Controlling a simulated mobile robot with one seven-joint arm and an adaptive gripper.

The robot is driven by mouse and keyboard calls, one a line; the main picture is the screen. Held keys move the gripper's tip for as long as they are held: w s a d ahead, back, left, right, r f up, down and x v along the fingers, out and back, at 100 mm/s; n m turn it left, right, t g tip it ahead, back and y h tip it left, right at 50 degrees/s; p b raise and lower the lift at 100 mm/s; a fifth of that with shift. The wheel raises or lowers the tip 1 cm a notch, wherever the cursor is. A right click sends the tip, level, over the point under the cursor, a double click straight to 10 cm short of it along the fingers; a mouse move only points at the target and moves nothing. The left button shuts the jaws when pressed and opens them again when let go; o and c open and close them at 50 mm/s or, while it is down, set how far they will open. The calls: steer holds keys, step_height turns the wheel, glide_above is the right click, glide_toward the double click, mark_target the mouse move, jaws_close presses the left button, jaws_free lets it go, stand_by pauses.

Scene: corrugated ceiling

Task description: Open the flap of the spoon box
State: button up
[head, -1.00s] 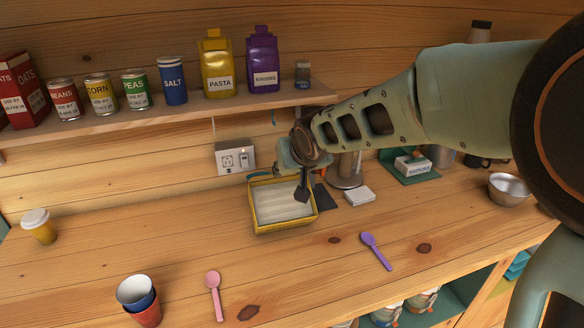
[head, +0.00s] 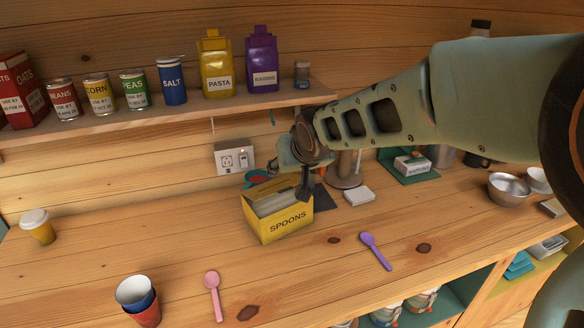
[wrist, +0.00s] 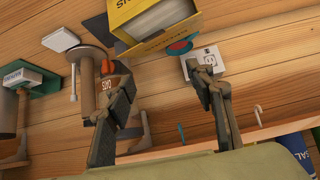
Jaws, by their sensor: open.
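The yellow spoon box (head: 262,226) sits on the counter with its SPOONS label facing front in the head view. Its top shows a pale grey inside, with a yellow panel along the back edge; I cannot tell whether that panel is the flap. In the wrist view the box (wrist: 190,14) is at the top, upside down and partly cut off. My gripper (head: 304,193) is at the box's back right corner in the head view. In the wrist view its fingers (wrist: 155,78) are apart with nothing held between them. Contact with the box is unclear.
A wall outlet (head: 235,159) is behind the box. A white block (head: 359,195) and a napkin holder (head: 412,164) stand to the right. A shelf (head: 200,109) runs above.

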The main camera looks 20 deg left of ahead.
steer(key=v, duration=0.6)
steer(key=shift+r, duration=0.1)
